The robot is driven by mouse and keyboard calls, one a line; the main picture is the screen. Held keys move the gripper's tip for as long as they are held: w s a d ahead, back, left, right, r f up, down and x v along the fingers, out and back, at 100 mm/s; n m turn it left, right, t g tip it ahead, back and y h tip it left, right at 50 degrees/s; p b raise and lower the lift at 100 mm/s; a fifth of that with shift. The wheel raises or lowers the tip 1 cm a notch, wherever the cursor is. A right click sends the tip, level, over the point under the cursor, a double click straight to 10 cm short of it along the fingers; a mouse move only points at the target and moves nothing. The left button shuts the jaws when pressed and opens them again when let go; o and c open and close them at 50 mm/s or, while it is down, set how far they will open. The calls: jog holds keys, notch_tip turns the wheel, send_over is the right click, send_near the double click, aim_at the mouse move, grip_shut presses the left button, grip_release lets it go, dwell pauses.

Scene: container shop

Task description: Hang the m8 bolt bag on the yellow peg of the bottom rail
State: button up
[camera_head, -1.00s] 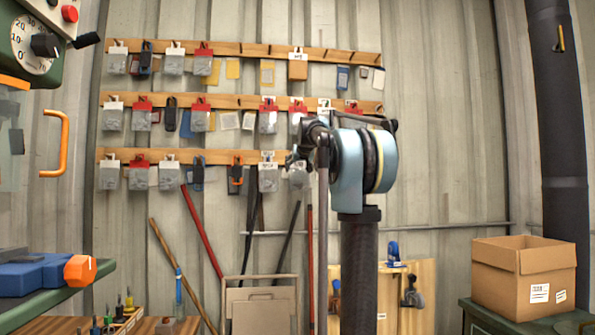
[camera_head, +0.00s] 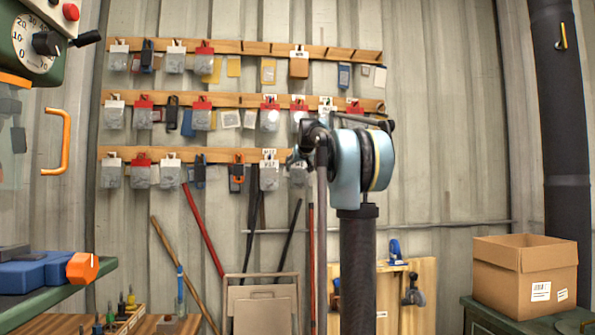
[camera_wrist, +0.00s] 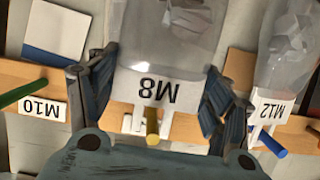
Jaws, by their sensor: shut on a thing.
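The M8 bolt bag (camera_wrist: 165,35) is a clear bag with a white M8 header, upside down in the wrist view. My gripper (camera_wrist: 155,95) has a finger at each side of the bag and is shut on it. The yellow peg (camera_wrist: 152,128) sticks out at the header's edge, beside the white hanger tabs. I cannot tell whether the peg passes through the hanger. In the head view, my gripper (camera_head: 301,154) is at the right part of the bottom rail (camera_head: 222,156), and my arm hides much of the bag.
The wrist view shows an M12 bag (camera_wrist: 288,50) close on the right with a blue peg (camera_wrist: 268,143). A green peg (camera_wrist: 22,93) and M10 label (camera_wrist: 41,108) are on the left. Bags crowd the three rails. A cardboard box (camera_head: 497,268) stands at right.

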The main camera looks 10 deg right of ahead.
jog(key=o, duration=1.2)
jog(key=v, duration=1.1)
jog(key=shift+s, duration=0.4)
jog(key=s+f+g, duration=0.3)
jog(key=s+f, duration=1.3)
jog(key=f, duration=0.5)
jog(key=s+f+g, duration=0.4)
jog(key=s+f, duration=1.2)
jog(key=f, duration=0.5)
jog(key=s+f+g, duration=0.4)
jog(key=s+f, duration=1.1)
jog(key=f, duration=0.6)
jog(key=shift+s+a, duration=0.35)
jog(key=shift+s, duration=0.05)
